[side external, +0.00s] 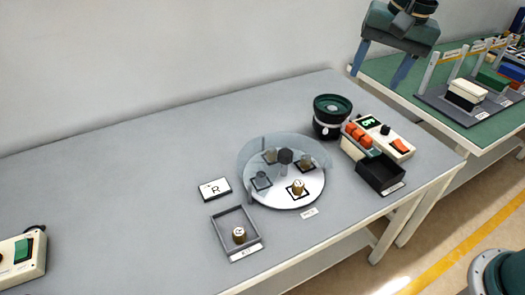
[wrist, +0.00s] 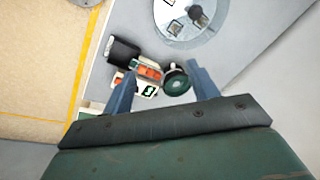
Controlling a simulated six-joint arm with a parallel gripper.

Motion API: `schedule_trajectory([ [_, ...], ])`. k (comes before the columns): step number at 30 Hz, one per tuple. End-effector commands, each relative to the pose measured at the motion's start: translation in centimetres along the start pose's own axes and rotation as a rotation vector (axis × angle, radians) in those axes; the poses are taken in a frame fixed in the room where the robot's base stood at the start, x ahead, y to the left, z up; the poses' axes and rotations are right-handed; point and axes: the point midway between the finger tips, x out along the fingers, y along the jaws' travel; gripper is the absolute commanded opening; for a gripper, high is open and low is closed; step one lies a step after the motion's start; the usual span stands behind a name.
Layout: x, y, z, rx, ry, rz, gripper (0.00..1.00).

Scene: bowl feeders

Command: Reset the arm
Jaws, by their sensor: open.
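My gripper (side external: 382,68) is at the top right of the side external view, raised above the far right end of the grey table. Its two blue fingers are spread apart with nothing between them. In the wrist view the fingers of my gripper (wrist: 163,85) also stand wide apart. The bowl feeder (wrist: 177,80) and a control box (wrist: 146,86) show below and between them, apart from the fingers. No held object is in view.
A round turntable (side external: 285,203) with a clear cover, a tray (side external: 222,236) holding a brass-coloured part, and an "R" card (side external: 214,189) sit on the grey table (side external: 120,200). A dark bin (side external: 380,176) is near its right edge. A green bench (side external: 420,95) stands behind. The table's left middle is clear.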

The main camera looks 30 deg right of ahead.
Motion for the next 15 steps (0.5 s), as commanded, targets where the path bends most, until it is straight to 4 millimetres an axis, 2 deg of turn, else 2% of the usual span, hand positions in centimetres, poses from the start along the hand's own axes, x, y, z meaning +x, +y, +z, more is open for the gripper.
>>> schedule_trajectory([
  [6,-2.4,4.6,1.4,-0.155,0.047,-0.04,0.59],
  [15,-3.9,10.6,4.0,-0.374,0.122,-0.074,0.59],
])
